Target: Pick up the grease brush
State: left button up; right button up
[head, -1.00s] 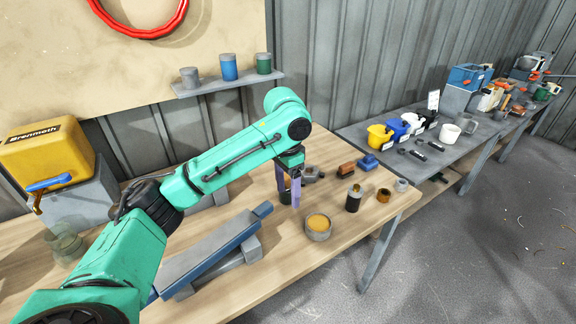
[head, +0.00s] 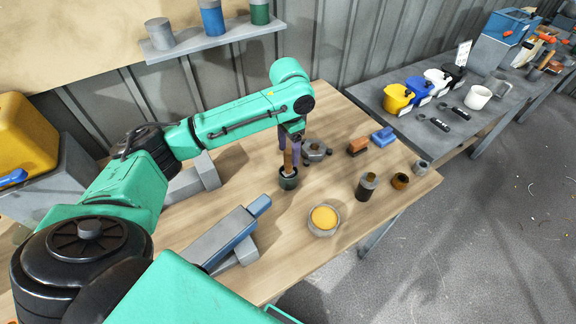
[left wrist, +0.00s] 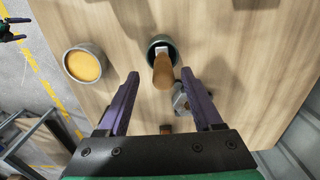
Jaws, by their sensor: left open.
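The grease brush stands in a small dark green cup (head: 288,183) on the wooden workbench; its wooden handle (head: 288,163) points up. The left wrist view shows the handle (left wrist: 163,73) toward the camera and the cup (left wrist: 157,41) behind it. My left gripper (head: 290,146) is open above the cup, with its purple fingers on either side of the handle. In the left wrist view the handle lies between the fingertips (left wrist: 160,75), with gaps at both sides. A dark and green shape at that view's upper left edge looks like my right gripper (left wrist: 12,30); its jaws are unclear.
A grey metal part (head: 316,151) sits close behind the cup. A tin of yellow grease (head: 323,218) stands in front, a dark bottle (head: 367,186) to the right. A blue and grey tool (head: 228,240) lies at left. Bare wood lies between these.

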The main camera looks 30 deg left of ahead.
aim_at(289, 161)
pick_arm(q)
jog(key=f, duration=0.1)
jog(key=f+p, duration=0.1)
jog(key=f, duration=0.3)
jog(key=shift+w+a+p, duration=0.2)
jog(key=shift+w+p, duration=0.15)
jog(key=shift+p, duration=0.05)
jog(key=shift+s+d+f, duration=0.1)
jog(key=shift+f, duration=0.15)
jog(key=shift+s, duration=0.1)
jog(key=c, duration=0.4)
grip_shut()
pick_arm(e)
jog(key=shift+w+a+r, duration=0.3)
jog(key=shift+w+r, duration=0.2)
jog(key=shift+w, duration=0.05)
jog(key=shift+w+a+r, duration=0.3)
jog(key=shift+w+r, duration=0.2)
jog(key=shift+d, duration=0.1)
